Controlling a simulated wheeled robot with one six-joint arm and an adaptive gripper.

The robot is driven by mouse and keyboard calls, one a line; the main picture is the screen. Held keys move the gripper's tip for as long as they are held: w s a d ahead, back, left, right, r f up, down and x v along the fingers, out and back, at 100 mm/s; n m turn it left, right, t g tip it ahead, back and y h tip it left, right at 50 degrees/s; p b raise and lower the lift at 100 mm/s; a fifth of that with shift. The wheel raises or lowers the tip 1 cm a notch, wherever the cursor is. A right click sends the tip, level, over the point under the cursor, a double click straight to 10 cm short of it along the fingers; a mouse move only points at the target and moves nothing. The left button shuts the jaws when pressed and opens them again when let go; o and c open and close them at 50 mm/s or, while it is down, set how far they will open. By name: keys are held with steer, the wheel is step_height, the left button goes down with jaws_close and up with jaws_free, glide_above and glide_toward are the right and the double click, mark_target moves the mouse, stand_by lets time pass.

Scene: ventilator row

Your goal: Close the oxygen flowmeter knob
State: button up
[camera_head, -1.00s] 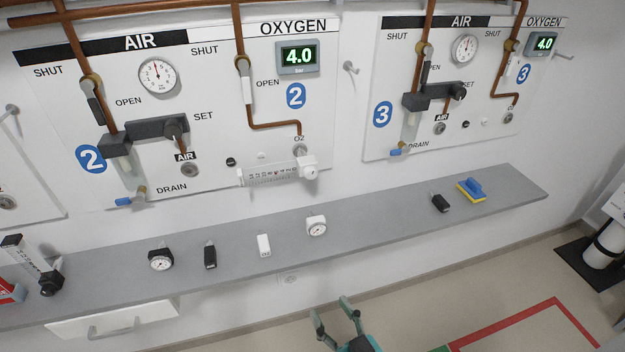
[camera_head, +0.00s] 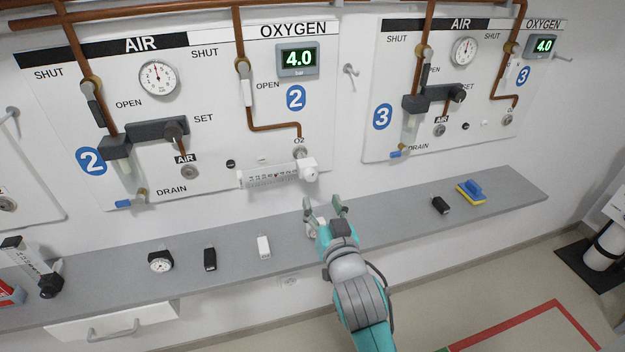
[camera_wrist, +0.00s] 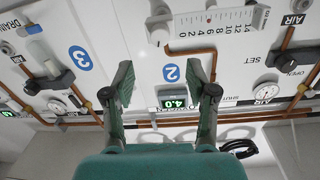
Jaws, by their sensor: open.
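The oxygen flowmeter (camera_head: 268,177) is a clear, white-ended scaled tube mounted sideways under the O2 outlet of panel 2. Its white knob (camera_head: 311,172) is at the right end. The wrist view looks upside down; there the flowmeter (camera_wrist: 212,22) is at the upper right and its knob (camera_wrist: 158,34) is at the top, just beyond my fingers. My gripper (camera_head: 322,203) is open and empty, below and slightly right of the knob, apart from it. In the wrist view my gripper (camera_wrist: 159,68) has its fingers spread on either side of the knob's line.
A grey shelf (camera_head: 390,215) runs below the panels, under my gripper. It carries small gauges and blocks, including a white block (camera_head: 264,247) and a blue-yellow sponge (camera_head: 471,193). A white gauge is mostly hidden behind my gripper. A hook (camera_head: 350,71) sticks out right of the panel.

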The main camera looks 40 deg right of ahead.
mark_target(311, 177)
steer(key=x, duration=0.9)
steer(key=shift+w, duration=0.15)
jaws_close()
